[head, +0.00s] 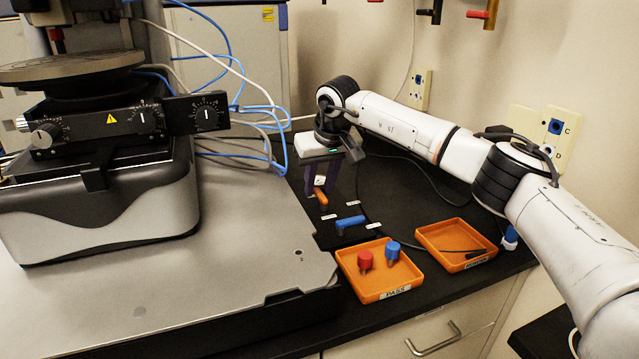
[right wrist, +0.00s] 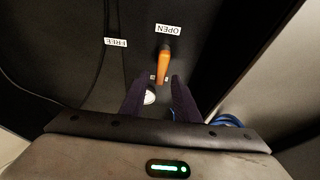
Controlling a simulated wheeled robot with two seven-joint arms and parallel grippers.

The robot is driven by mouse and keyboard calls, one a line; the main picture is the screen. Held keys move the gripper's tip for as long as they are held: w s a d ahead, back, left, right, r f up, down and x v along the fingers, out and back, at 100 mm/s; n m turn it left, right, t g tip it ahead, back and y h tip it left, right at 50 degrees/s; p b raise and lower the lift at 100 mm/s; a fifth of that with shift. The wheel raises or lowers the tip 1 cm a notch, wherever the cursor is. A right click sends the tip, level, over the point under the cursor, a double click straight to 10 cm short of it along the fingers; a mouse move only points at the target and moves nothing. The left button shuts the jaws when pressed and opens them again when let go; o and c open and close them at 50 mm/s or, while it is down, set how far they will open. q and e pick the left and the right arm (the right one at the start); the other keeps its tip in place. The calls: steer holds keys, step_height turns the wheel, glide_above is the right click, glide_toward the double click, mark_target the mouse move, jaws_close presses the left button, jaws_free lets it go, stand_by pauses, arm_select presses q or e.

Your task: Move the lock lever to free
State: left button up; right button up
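An orange lever (head: 321,197) stands on the black bench top in the middle of the head view; it also shows in the right wrist view (right wrist: 164,62), its end close to an OPEN label (right wrist: 169,29). A FREE label (right wrist: 116,42) lies further left there. A blue lever (head: 350,222) sits in front of the orange one in the head view, between small labels. I cannot read which lever is the lock. My right gripper (right wrist: 160,90) points down with its dark fingers apart, just behind the orange lever, with nothing held between them. My left gripper is out of view.
An orange PASS tray (head: 350,283) holds a red and a blue knob. A second orange tray (head: 428,237) holds a dark thin object. The profiler (head: 95,195) stands at left on a grey plate (head: 225,285).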

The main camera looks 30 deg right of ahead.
jaws_close()
